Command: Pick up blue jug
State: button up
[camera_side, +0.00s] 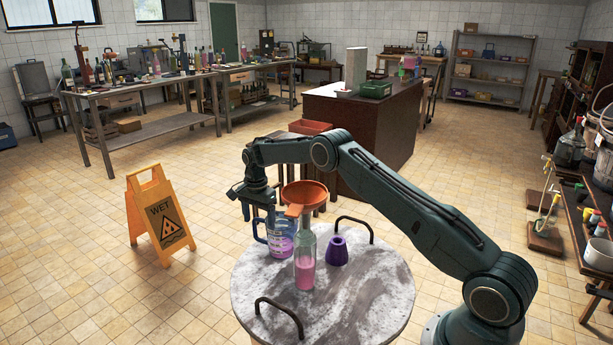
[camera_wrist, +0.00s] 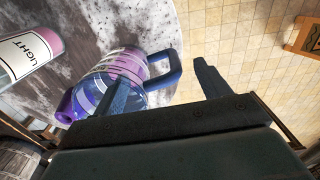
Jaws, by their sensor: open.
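The blue jug (camera_side: 281,243) is clear with a blue handle and pink-purple liquid in it, and stands upright on the round marble table (camera_side: 377,300). My gripper (camera_side: 259,208) is at the jug's upper left side, pointing down, and partly overlaps it. In the wrist view, the jug (camera_wrist: 128,67) lies under my open gripper (camera_wrist: 160,88). One finger crosses in front of the jug's body and the other is beyond the handle, with the handle showing between them. Contact cannot be told.
A bottle (camera_side: 305,262) of pink liquid stands close in front of the jug, with an orange funnel (camera_side: 306,196) at its top. A purple conical piece (camera_side: 337,251) stands to the right. The table has black handles (camera_side: 280,313). A yellow wet-floor sign (camera_side: 160,217) stands on the floor.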

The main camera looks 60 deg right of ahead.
jog(key=shift+f, duration=1.55)
jog(key=shift+c, duration=0.2)
jog(key=c, duration=1.5)
jog(key=shift+r, duration=0.35)
jog(key=shift+r, duration=9.65)
jog(key=shift+r, duration=0.1)
jog(key=shift+a, duration=0.1)
